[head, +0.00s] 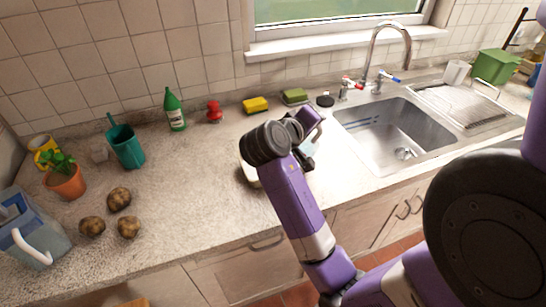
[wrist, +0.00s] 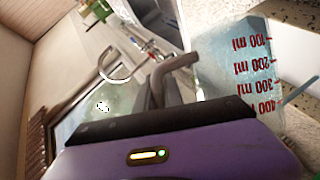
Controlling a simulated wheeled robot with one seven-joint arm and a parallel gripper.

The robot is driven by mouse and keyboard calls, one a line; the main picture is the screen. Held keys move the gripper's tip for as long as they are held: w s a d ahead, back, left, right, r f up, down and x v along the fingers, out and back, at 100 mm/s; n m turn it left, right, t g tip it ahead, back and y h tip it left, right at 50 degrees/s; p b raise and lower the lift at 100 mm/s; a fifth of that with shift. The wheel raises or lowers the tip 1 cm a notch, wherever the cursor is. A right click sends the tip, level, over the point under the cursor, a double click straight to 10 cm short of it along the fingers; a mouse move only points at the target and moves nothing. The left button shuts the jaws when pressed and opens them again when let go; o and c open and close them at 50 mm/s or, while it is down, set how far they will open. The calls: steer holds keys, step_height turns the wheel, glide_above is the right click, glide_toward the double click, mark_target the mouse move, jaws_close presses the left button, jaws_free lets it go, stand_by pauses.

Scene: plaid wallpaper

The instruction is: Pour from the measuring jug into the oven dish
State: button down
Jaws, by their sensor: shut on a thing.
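The measuring jug (wrist: 232,75) is clear and pale blue, with red marks from 100 ml to 400 ml that read upside down in the wrist view. My gripper (wrist: 165,90) is shut on the jug, at its handle side. In the head view my gripper (head: 306,122) is above the counter, left of the sink, and a pale part of the jug (head: 309,148) shows beside it. The oven dish (head: 248,173) seems to be the whitish edge left of my forearm; my arm hides most of it. The jug's tilt and contents I cannot tell.
The sink (head: 385,135) with its tap (head: 385,45) lies to the right. A yellow sponge (head: 256,104), a red item (head: 214,112) and a green bottle (head: 174,112) stand along the wall. Potatoes (head: 119,199) lie at left. The counter between them and my arm is clear.

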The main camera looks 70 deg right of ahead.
steer(key=shift+w+r+n+g, duration=0.2)
steer(key=shift+w+n+g, duration=0.4)
steer(key=shift+w+n, duration=0.35)
stand_by(3.3)
steer(key=shift+w+n+g+p, duration=0.35)
steer(key=shift+w+p, duration=0.3)
steer(key=shift+p, duration=0.2)
stand_by(0.7)
steer(key=shift+s+f+b, duration=0.3)
steer(key=shift+b, duration=0.3)
steer(key=shift+s+r+m+t, duration=0.2)
steer(key=shift+s+m+t, duration=0.65)
steer(key=shift+s+m, duration=0.35)
steer(key=shift+s+f+m+b, duration=0.2)
steer(key=shift+s+m+b, duration=0.2)
steer(key=shift+s, duration=0.1)
steer(key=s+f+m+t+b, duration=0.5)
steer(key=s+f+m+t, duration=0.1)
steer(key=s+m, duration=0.1)
steer(key=shift+s+f+b, duration=0.35)
steer(key=shift+s+f, duration=0.05)
steer(key=shift+s, duration=0.15)
